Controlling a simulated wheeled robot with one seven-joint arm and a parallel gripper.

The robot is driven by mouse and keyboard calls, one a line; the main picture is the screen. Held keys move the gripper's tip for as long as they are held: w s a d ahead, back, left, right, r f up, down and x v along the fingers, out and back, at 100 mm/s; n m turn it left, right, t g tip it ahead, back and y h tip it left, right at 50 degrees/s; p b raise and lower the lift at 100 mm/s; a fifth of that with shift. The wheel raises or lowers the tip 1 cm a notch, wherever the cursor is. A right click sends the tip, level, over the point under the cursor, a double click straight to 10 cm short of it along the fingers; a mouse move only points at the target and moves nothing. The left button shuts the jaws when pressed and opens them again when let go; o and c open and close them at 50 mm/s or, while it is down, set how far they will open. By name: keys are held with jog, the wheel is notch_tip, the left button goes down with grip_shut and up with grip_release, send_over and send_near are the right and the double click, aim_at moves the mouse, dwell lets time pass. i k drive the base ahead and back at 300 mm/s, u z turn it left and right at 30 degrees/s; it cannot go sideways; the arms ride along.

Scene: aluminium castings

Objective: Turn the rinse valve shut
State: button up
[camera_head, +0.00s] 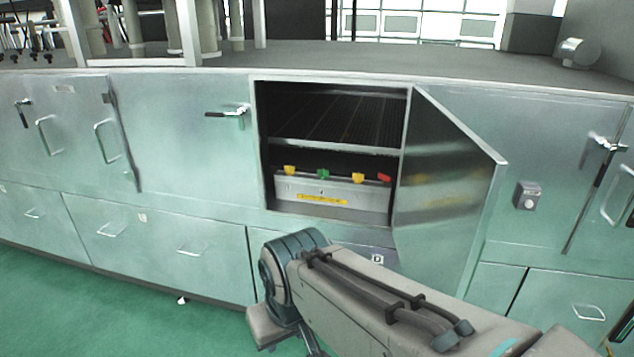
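Inside the open cabinet compartment stands a pale metal box (352,202) with a yellow label strip. A row of coloured handles sits along its top: a yellow handle (290,170) at the left, a green handle (323,174), a second yellow handle (358,178) and a red handle (384,177) at the right. Which one is the rinse valve, I cannot tell. The handles are small, and their open or shut positions are unclear. My arm reaches up from the lower right, its bend in front of and below the compartment. My gripper is not visible.
The compartment door (447,185) hangs open to the right, jutting outward. A wire shelf (340,118) lies above the handles. Black-gripped latch levers (228,113) sit on the neighbouring cabinet fronts. The green floor (110,300) is clear at lower left.

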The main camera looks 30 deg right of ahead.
aim_at(386, 177)
jog(key=u, duration=0.35)
jog(key=k, duration=0.5)
jog(key=u, duration=0.2)
jog(key=i, duration=1.4)
jog(key=z, duration=1.6)
jog(key=i, duration=0.85)
jog(key=z, duration=1)
